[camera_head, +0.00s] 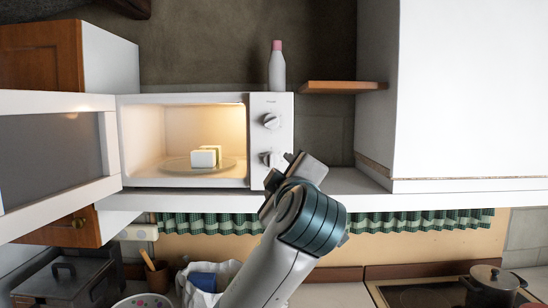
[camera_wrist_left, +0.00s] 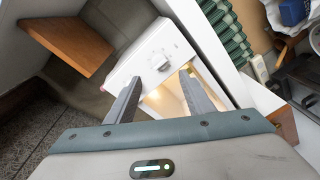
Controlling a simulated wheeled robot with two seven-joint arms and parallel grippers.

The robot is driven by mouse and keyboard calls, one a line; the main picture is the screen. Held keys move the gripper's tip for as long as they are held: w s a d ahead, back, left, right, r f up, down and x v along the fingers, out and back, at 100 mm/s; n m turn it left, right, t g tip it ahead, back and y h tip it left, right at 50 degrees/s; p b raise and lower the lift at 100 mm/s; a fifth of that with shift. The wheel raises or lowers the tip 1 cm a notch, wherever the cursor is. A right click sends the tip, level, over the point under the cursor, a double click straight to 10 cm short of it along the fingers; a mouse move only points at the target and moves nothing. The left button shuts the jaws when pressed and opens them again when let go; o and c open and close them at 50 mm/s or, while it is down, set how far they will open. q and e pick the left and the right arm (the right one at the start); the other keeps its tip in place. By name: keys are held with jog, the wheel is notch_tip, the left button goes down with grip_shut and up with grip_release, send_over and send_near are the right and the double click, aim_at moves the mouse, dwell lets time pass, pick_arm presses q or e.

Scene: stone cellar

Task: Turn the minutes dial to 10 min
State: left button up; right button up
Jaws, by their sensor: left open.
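The white microwave (camera_head: 184,99) stands on a shelf with its door (camera_head: 54,150) swung open to the left. Its control panel carries an upper dial (camera_head: 271,120) and a lower dial (camera_head: 267,157); their markings are too small to read. My left gripper (camera_head: 278,183) is open in front of the panel's lower part, partly covering it. In the left wrist view, one dial (camera_wrist_left: 158,62), seemingly the lower one, shows beyond and between the spread fingers (camera_wrist_left: 161,80), apart from them. The other dial is not visible there. My right gripper is not in view.
Pale blocks (camera_head: 204,158) sit on the turntable in the lit cavity. A bottle (camera_head: 277,68) stands on top of the microwave. A wooden shelf (camera_head: 343,87) juts out at the right. A green curtain (camera_head: 400,221) hangs below; a pot (camera_head: 493,286) is lower right.

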aim_at(273, 163)
pick_arm(q)
jog(key=w+p, duration=0.1)
jog(key=w, duration=0.2)
jog(key=w+p, duration=0.2)
jog(key=w, duration=0.1)
jog(key=w+a+p, duration=0.1)
jog(key=w, duration=0.3)
jog(key=shift+a+r+p, duration=0.1)
jog(key=shift+r+p, duration=0.1)
jog(key=shift+p, duration=0.2)
jog(key=shift+w+f, duration=0.2)
jog(key=shift+w, duration=0.4)
jog(key=c, duration=1)
